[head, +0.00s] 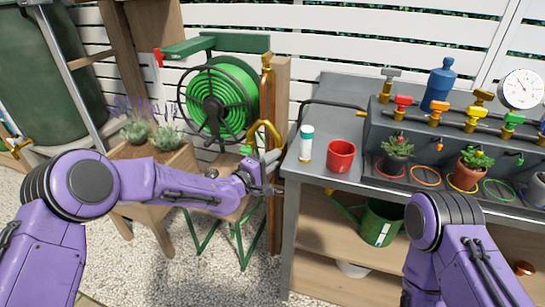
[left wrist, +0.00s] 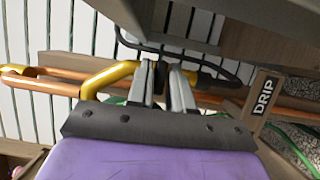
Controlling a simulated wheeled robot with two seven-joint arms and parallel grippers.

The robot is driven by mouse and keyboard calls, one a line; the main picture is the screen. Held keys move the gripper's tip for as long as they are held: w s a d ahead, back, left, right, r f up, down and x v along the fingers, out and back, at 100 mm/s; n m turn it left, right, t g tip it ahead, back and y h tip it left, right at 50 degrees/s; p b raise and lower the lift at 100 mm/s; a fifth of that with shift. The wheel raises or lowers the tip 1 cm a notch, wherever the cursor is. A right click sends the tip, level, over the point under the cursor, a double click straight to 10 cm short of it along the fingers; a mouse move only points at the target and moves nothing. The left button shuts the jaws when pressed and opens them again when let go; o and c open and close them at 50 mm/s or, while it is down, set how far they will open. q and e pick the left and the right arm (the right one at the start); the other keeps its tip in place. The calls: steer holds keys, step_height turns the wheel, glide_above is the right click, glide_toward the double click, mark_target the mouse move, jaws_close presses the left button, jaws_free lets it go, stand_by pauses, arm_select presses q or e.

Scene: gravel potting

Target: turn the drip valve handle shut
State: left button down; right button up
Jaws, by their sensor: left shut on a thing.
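The yellow, bent drip valve handle (head: 263,130) stands by the copper pipe on the wooden post, left of the bench. In the left wrist view the handle (left wrist: 103,79) runs up to my fingers, beside a sign reading DRIP (left wrist: 263,96). My left gripper (head: 277,168) is at the post, just below the visible bend of the handle. In the left wrist view its two fingers (left wrist: 165,80) are close together, shut on the handle; the gripped part is mostly hidden by them. My right gripper is out of view; only its arm shows.
The grey bench (head: 322,175) is close on the right, with a white bottle (head: 306,145) and red cup (head: 341,156) near its edge. A green hose reel (head: 218,100) is behind my left arm. A black hose (left wrist: 232,70) passes behind the fingers.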

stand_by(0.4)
arm_select(q)
steer(key=c, duration=1.1)
jaws_free()
steer(key=shift+c, duration=0.2)
steer(key=v, duration=1)
steer(key=shift+s+a, duration=0.15)
steer(key=shift+a, duration=0.1)
steer(key=shift+r, duration=0.1)
